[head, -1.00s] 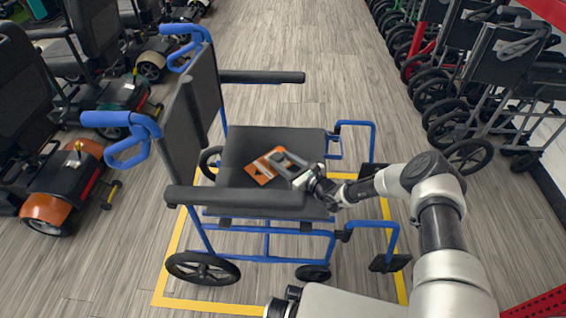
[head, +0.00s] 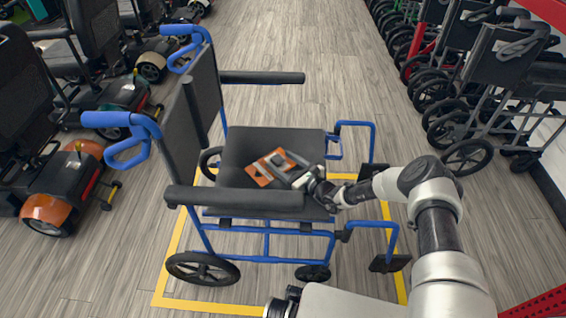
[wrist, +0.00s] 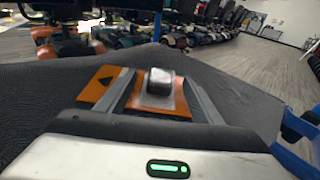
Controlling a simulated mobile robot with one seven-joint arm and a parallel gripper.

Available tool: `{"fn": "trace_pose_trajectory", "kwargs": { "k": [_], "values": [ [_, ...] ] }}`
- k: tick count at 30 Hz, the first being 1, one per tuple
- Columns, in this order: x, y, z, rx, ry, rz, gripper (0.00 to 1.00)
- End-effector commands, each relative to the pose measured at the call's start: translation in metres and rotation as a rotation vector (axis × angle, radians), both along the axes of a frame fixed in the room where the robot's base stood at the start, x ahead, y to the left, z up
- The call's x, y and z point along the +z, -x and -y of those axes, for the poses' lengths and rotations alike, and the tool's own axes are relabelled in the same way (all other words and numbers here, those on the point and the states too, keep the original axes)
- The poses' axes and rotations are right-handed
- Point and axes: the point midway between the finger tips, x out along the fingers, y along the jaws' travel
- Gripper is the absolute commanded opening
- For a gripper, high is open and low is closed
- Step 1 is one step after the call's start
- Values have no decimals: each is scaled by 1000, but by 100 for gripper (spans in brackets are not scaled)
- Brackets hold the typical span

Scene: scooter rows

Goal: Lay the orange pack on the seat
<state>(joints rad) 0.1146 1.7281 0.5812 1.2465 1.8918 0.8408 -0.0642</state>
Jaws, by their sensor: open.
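The orange pack (head: 263,172) lies flat on the black seat (head: 245,145) of a blue-framed wheelchair. It has a pale band, a dark triangle mark and a raised dark block on top. In the wrist view the pack (wrist: 95,86) lies on the dark seat cloth (wrist: 50,98), with the block (wrist: 160,82) between my fingers. My gripper (head: 288,160) is open, low over the seat at the pack's right side. The fingers stand apart on either side of the block; whether either touches it I cannot tell.
The near armrest (head: 235,198) and far armrest (head: 262,77) flank the seat; the backrest (head: 183,125) rises at left. Yellow floor lines (head: 168,262) surround the chair. Scooters (head: 62,185) stand at left, folded wheelchairs (head: 500,65) at right. The aisle behind is clear.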

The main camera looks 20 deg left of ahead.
Motion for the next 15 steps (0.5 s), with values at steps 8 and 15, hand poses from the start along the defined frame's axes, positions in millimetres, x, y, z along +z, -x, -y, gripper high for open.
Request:
{"fn": "trace_pose_trajectory", "kwargs": {
  "k": [8, 15],
  "values": [
    [13, 14, 22, -2, 8, -10, 60],
    [23, 41, 67, -2, 5, -7, 60]
  ]
}}
